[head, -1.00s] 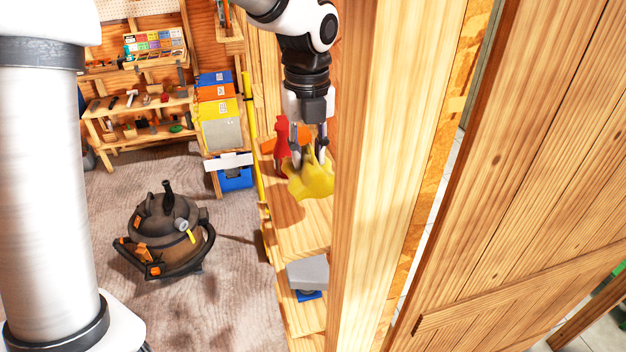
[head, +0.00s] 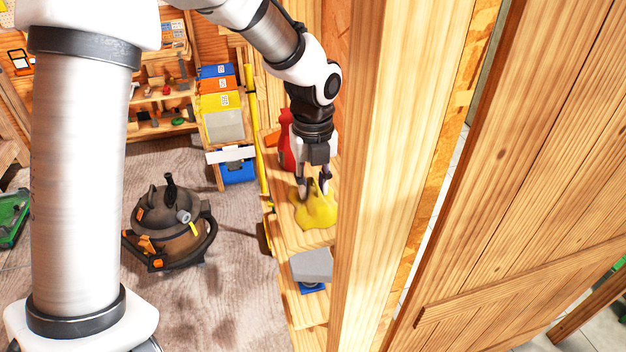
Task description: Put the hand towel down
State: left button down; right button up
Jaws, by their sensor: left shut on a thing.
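The hand towel (head: 318,212) is yellow and crumpled, and it shows on the upper wooden shelf (head: 287,238) in the head view. My left gripper (head: 314,192) points down over it, its fingers shut on the towel's top. The towel's lower part spreads at the shelf board and seems to touch it. The wooden post hides whatever lies to the right of the towel. My right gripper is not in view.
A red bottle (head: 286,140) stands on the shelf just behind the towel. A tall wooden post (head: 400,150) stands close on the right. A grey box (head: 311,265) sits on the shelf below. A shop vacuum (head: 170,225) stands on the floor at left.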

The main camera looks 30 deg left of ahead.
aim_at(313, 176)
pick_arm(q)
jog(key=shift+f, duration=0.1)
jog(key=c, duration=0.9)
grip_release()
notch_tip(313, 176, up, 12)
jog(key=b, duration=0.3)
jog(key=shift+f, duration=0.2)
jog(key=shift+r, duration=0.35)
